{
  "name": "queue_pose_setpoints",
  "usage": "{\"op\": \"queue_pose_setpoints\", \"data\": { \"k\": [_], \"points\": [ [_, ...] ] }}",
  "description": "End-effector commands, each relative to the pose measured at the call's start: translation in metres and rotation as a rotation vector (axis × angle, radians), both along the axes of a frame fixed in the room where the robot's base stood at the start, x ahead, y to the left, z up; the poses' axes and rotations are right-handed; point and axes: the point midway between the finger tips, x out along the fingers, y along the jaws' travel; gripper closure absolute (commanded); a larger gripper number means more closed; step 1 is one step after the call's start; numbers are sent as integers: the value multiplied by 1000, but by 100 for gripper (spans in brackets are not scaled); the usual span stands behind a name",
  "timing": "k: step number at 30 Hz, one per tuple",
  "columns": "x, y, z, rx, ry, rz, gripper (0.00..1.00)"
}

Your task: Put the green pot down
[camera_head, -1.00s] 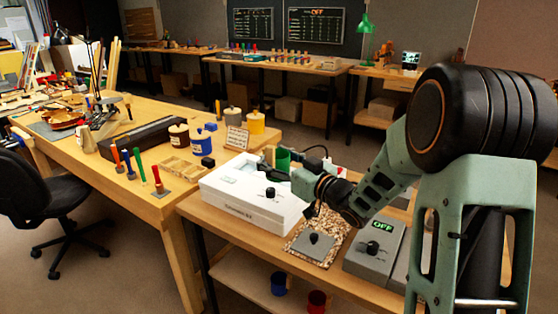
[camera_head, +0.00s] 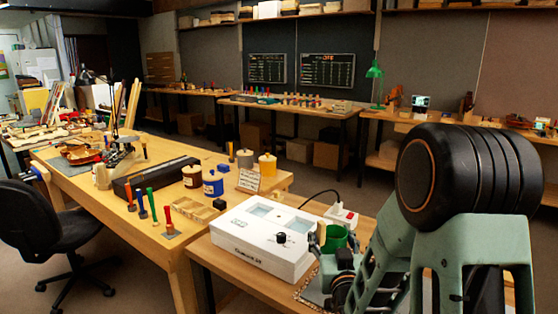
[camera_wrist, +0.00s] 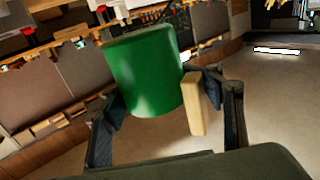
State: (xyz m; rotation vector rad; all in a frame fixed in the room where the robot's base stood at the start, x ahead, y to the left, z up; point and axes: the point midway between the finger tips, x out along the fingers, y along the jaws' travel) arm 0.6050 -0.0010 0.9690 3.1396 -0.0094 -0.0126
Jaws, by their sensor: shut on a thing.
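The green pot (camera_head: 335,237) is in my gripper (camera_head: 327,244), held near the right end of the white box in the head view. In the wrist view the pot (camera_wrist: 143,72) fills the middle, with its wooden handle (camera_wrist: 194,104) near the right finger. My gripper's fingers (camera_wrist: 170,118) are on either side of the pot and handle, shut on it. The pot looks off the bench, with no surface touching it in the wrist view. My arm hides part of the bench below it.
A white box (camera_head: 262,240) with a black knob and two pale square panels stands on the near bench. A white socket block (camera_head: 342,215) with a red switch and black cable lies behind the pot.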

Motion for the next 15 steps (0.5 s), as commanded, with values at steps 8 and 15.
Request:
{"op": "queue_pose_setpoints", "data": {
  "k": [8, 15],
  "points": [
    [2, 1, 55, 1, -9, 5, 85],
    [2, 1, 105, 2, -9, 5, 85]
  ]
}}
